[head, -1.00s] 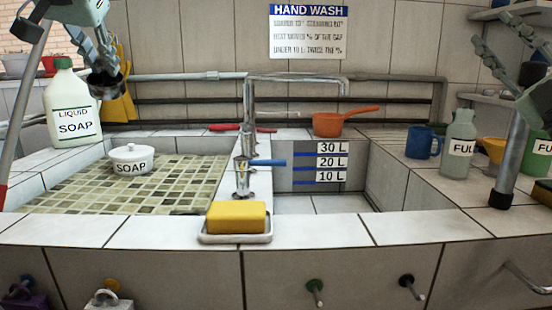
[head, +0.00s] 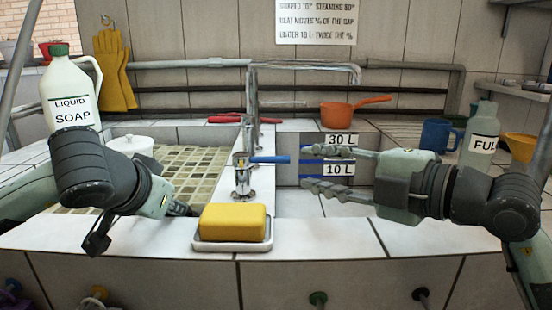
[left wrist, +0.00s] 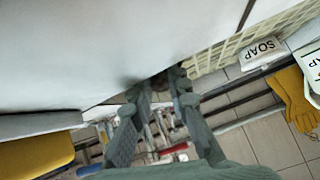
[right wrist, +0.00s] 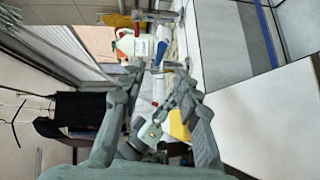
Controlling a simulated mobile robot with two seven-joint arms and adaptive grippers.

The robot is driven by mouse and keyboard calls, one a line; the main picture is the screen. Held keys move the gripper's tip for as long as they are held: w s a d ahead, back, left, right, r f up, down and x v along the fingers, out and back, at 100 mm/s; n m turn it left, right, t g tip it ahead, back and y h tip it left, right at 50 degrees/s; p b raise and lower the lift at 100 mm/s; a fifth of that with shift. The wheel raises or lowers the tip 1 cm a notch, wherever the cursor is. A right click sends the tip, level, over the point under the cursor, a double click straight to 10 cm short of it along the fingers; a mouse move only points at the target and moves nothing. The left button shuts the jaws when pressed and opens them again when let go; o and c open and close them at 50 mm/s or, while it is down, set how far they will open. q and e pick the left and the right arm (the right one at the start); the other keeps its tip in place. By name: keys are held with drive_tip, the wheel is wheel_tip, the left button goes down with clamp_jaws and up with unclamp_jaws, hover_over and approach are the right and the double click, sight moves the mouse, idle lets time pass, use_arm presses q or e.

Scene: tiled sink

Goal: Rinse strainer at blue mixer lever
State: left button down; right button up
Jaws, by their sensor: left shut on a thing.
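The blue mixer lever (head: 270,159) sticks out to the right from a chrome tap (head: 241,175) on the divider between the two basins. My left gripper (head: 192,209) is low at the left, beside the yellow sponge; its fingers are mostly hidden in the head view. In the left wrist view its fingers (left wrist: 165,82) close in on something small and dark that I cannot make out. My right gripper (head: 312,168) is open and empty over the right basin, right of the lever; its spread fingers show in the right wrist view (right wrist: 160,80). I cannot identify a strainer.
The yellow sponge (head: 233,222) lies on a white dish (head: 232,247) at the front. An orange long-handled pan (head: 345,117) stands on the back ledge. A soap jug (head: 68,95) is at left; a blue mug (head: 436,135) and a bottle (head: 480,140) are at right.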

sight(277, 161)
drive_tip(key=x, duration=1)
clamp_jaws()
